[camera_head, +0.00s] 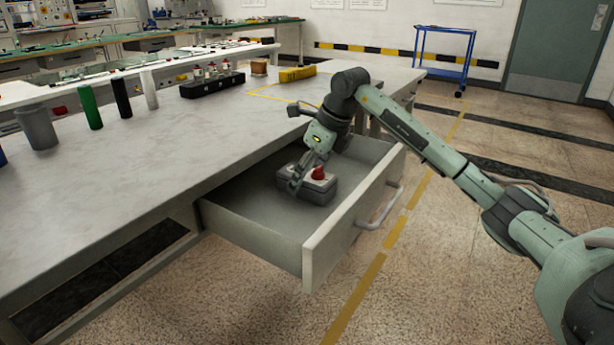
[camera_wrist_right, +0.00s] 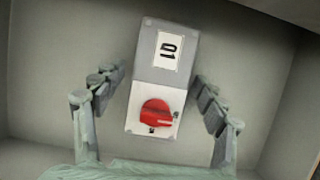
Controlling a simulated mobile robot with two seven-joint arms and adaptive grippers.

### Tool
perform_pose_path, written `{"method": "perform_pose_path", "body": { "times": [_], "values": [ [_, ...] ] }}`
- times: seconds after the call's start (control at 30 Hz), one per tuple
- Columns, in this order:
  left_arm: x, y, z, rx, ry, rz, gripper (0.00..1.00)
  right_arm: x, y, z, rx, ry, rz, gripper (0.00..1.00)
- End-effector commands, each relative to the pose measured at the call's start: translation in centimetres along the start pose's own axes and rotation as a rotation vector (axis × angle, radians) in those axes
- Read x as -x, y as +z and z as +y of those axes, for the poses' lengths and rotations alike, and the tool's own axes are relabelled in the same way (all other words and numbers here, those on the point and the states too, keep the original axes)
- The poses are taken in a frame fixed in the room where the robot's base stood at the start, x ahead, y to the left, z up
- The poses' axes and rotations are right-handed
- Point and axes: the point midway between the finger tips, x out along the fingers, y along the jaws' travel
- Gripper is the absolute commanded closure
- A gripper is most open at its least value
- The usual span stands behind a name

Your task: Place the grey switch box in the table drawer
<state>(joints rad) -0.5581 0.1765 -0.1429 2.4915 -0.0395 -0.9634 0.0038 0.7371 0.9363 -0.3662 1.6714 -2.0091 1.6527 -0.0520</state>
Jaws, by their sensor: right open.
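The grey switch box (camera_head: 318,188) lies in the open table drawer (camera_head: 258,205), its red knob facing up. In the right wrist view the switch box (camera_wrist_right: 176,62) shows a white label reading "01" and a red knob on a white plate. My right gripper (camera_head: 303,180) is at the box, inside the drawer. In the right wrist view its fingers (camera_wrist_right: 160,95) are spread on both sides of the box, with gaps between them and its sides. The far finger is partly hidden in the head view. My left gripper is not in view.
The grey table (camera_head: 150,135) carries several cylinders at the left, a black tray (camera_head: 212,85) and a yellow block (camera_head: 297,73) at the back. The drawer front with its handle (camera_head: 382,208) stands out over the floor. A blue cart (camera_head: 443,58) is far off.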

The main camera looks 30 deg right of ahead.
Motion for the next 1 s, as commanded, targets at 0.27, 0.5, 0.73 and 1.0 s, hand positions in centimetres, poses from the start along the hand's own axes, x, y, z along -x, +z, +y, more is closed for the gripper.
{"method": "perform_pose_path", "body": {
  "times": [0.27,0.5,0.73,1.0],
  "values": [
    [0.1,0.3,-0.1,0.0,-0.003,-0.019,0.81,0.3,0.2,0.0,0.0,0.0,-0.001,0.28],
    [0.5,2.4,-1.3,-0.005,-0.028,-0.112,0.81,4.8,0.2,-0.1,0.0,-0.004,-0.004,0.28],
    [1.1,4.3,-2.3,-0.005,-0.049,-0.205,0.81,9.6,0.2,-0.1,0.0,-0.003,-0.003,0.28],
    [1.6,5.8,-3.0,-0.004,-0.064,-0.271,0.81,12.2,0.1,0.0,0.0,-0.001,-0.001,0.28]
  ]
}}
